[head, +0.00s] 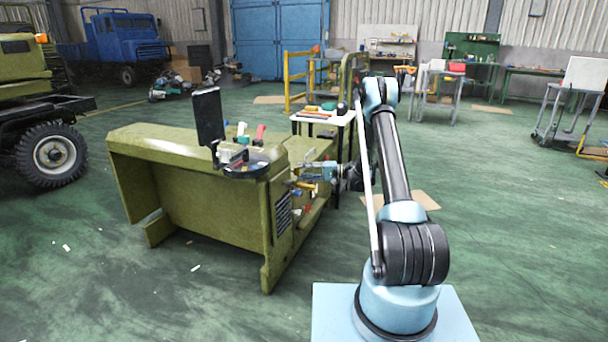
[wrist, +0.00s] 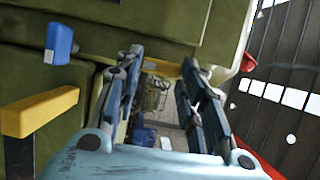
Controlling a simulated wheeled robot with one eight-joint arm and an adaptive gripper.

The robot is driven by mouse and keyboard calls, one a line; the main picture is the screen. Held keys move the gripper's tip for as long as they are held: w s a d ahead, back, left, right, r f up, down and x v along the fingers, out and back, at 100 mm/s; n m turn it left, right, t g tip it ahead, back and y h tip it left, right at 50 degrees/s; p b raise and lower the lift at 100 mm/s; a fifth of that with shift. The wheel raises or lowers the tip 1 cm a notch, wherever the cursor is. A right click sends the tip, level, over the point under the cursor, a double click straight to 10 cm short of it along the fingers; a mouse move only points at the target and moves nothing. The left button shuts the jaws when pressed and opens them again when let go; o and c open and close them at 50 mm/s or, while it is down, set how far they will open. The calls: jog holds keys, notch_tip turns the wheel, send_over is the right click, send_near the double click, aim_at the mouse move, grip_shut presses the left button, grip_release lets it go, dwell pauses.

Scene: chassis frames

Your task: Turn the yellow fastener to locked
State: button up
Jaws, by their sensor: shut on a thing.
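In the wrist view a yellow piece (wrist: 162,69), which looks like the yellow fastener, spans the gap between my fingertips against the olive green chassis. My gripper (wrist: 162,60) is shut on it, with a finger at each end of it. Its full shape is partly hidden by the fingers, so I cannot tell its turn angle. In the head view my gripper (head: 304,173) reaches left to the open end of the olive chassis (head: 200,195); the fastener itself is too small to make out there.
A larger yellow bar (wrist: 40,112) on a dark stem and a blue block (wrist: 58,44) stand left of my fingers. A red part (wrist: 248,62) is at right. A small white table (head: 325,117) with tools stands behind the chassis. The floor in front is mostly clear.

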jog(key=shift+d+f+m, duration=0.1)
jog(key=shift+m, duration=0.2)
jog(key=o, duration=1)
jog(key=shift+o, duration=0.2)
jog(key=d, duration=1.2)
jog(key=shift+w, duration=0.35)
